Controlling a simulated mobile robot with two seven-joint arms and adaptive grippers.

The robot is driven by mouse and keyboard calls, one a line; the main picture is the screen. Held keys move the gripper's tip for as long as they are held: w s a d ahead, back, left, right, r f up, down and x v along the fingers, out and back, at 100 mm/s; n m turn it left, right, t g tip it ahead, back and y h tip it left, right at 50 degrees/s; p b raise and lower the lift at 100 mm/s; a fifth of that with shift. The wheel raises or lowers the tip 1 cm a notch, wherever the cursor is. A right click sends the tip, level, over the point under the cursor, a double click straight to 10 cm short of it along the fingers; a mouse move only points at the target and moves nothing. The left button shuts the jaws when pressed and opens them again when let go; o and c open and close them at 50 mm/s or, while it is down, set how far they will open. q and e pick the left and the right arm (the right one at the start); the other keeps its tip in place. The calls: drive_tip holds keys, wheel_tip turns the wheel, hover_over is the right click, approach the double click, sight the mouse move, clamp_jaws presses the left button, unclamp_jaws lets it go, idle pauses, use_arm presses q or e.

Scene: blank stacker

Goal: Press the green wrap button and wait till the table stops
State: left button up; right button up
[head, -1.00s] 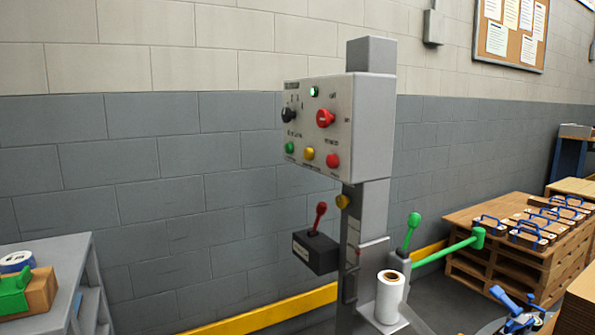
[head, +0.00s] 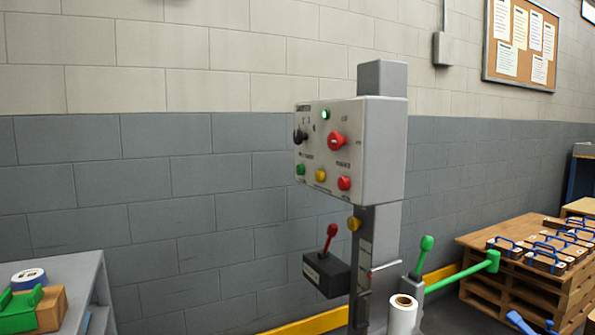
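The grey control box (head: 372,150) stands on a grey post in the middle of the head view. A green button (head: 300,169) is at the lower left of its face, beside a yellow button (head: 320,175) and a red button (head: 344,183). Above them are a black knob (head: 299,136), a lit green lamp (head: 325,115) and a large red button (head: 337,140). The labels are too blurred to read. The turning table is not in view. Neither of my grippers is in view.
A black box with a red lever (head: 330,236) and a green-handled lever (head: 425,250) are mounted below. A white roll (head: 402,314) stands beside the post. A pallet (head: 520,265) with blue-handled blocks is at the right. A grey bench (head: 80,278) holds tape and a cardboard box.

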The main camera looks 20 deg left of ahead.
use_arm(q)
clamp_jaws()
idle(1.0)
